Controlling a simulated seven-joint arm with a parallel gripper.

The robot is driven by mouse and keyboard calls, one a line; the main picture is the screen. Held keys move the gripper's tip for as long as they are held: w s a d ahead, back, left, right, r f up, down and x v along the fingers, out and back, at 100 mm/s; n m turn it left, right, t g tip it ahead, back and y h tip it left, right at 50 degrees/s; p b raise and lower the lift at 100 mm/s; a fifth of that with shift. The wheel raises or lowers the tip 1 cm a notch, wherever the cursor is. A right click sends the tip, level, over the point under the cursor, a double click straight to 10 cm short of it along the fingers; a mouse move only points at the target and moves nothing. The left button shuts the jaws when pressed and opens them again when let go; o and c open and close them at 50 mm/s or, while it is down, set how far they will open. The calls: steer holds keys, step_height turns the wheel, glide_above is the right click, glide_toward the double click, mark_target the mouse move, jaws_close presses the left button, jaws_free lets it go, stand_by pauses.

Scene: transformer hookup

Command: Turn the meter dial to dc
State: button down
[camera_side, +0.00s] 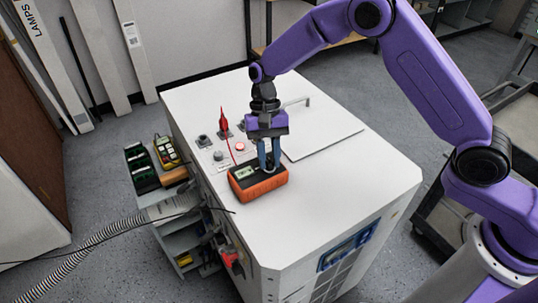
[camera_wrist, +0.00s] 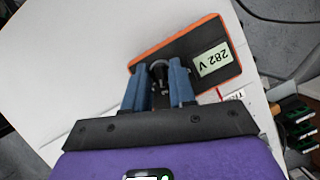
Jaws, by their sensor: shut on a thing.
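The meter (camera_side: 259,188) is an orange and black box lying on the white cabinet top near its front left edge. In the wrist view the meter (camera_wrist: 190,50) shows a screen (camera_wrist: 214,60) that reads 282 V, upside down in the picture. My gripper (camera_side: 268,165) points down over the meter's face. The dial's markings and pointer are hidden by the fingers.
A red probe (camera_side: 223,122) with a red lead stands left of my gripper, near a red button (camera_side: 240,145) and dark knobs (camera_side: 203,139). A flat panel with a handle (camera_side: 322,137) lies to the right. Shelves (camera_side: 185,240) with small items hang on the cabinet's left side.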

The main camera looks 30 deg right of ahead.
steer(key=c, duration=1)
jaws_free()
steer(key=shift+o, duration=0.2)
steer(key=v, duration=1.7)
steer(key=shift+r, duration=0.25)
steer(key=shift+s, duration=0.15)
